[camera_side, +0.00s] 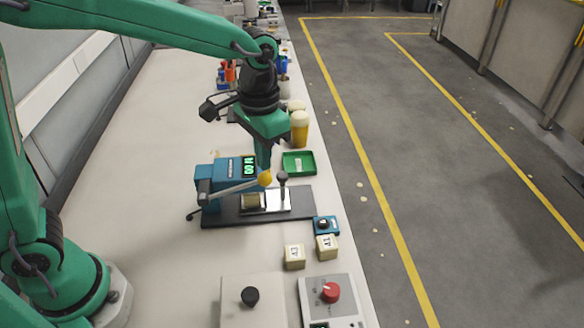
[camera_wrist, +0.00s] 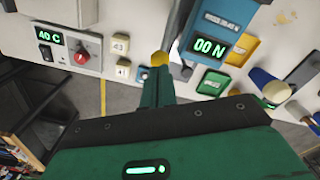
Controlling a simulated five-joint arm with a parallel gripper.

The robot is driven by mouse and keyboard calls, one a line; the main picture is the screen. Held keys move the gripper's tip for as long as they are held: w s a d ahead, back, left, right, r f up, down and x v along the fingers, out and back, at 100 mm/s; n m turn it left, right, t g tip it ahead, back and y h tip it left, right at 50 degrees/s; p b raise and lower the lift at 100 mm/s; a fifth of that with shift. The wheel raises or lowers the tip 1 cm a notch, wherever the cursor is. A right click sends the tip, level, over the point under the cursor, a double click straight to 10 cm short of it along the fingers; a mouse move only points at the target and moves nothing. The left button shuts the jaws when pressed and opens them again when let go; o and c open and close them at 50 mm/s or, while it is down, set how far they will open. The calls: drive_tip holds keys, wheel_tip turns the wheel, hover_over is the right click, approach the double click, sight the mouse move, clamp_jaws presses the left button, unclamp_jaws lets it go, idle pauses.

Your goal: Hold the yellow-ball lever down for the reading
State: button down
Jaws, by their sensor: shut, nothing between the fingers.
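The blue tester (camera_side: 228,172) stands on a dark base plate (camera_side: 228,217). Its lever (camera_side: 235,190) runs right, rising slightly to the yellow ball (camera_side: 265,178) at its end. A short tan block (camera_side: 253,201) sits below the lever. My gripper (camera_side: 264,164) is shut and empty, pointing down with its tips just above the ball; I cannot tell whether they touch. In the wrist view the ball (camera_wrist: 160,58) shows just past my shut fingers (camera_wrist: 158,84).
A post with a dark knob (camera_side: 282,178) stands close right of the ball. A green tray (camera_side: 299,163) and a yellow cup (camera_side: 299,128) stand behind. Two cream blocks (camera_side: 294,257) (camera_side: 327,246) and a red-knob box (camera_side: 330,293) are in front. The bench left of the tester is clear.

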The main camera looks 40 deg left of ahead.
sight(265, 174)
drive_tip(key=shift+f, duration=0.25)
drive_tip(key=shift+f, duration=3.55)
drive_tip(key=shift+r, duration=0.25)
idle(1.2)
drive_tip(key=shift+r, duration=5.05)
